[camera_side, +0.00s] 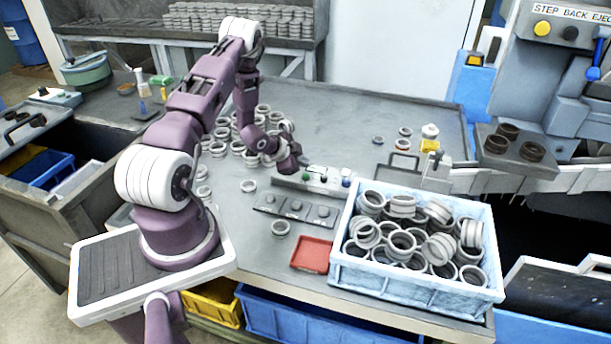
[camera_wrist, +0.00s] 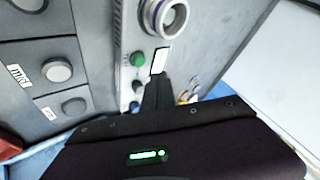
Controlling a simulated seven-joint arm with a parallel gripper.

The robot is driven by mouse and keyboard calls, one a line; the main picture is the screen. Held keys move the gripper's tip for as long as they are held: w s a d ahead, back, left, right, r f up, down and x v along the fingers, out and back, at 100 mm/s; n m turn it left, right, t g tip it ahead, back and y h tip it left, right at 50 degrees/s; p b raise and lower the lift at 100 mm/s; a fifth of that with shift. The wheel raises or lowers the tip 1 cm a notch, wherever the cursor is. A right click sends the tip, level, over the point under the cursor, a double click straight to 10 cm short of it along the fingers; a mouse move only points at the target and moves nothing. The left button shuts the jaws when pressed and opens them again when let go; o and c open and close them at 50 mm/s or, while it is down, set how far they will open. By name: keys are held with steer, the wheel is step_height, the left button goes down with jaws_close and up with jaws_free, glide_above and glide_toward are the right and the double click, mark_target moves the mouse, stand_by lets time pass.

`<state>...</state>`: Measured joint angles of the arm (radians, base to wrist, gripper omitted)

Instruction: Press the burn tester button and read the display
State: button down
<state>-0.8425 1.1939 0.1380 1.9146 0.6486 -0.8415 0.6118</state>
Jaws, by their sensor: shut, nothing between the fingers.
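The burn tester (camera_side: 318,184) is a narrow grey box on the bench. In the wrist view its face (camera_wrist: 123,80) shows a round green button (camera_wrist: 137,59) beside a small white display (camera_wrist: 159,61); any reading is washed out. Small dark knobs sit below the button. A grey ring (camera_wrist: 165,15) with a purple inner edge rests at the tester's upper end in that view. My gripper (camera_wrist: 160,80) is shut and empty, its dark fingertips just below the display and to the lower right of the green button. In the side view my gripper (camera_side: 301,165) is just above the tester; contact cannot be told.
A light blue crate (camera_side: 415,290) full of rings stands close to the tester's right. A panel with several knobs (camera_side: 296,208) and a red tray (camera_side: 311,254) lie in front. Loose rings (camera_side: 237,148) crowd the bench behind my arm. The back middle of the bench is clear.

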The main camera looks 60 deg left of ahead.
mark_target(306, 176)
steer(key=shift+f, duration=0.85)
stand_by(1.4)
steer(key=shift+f, duration=0.4)
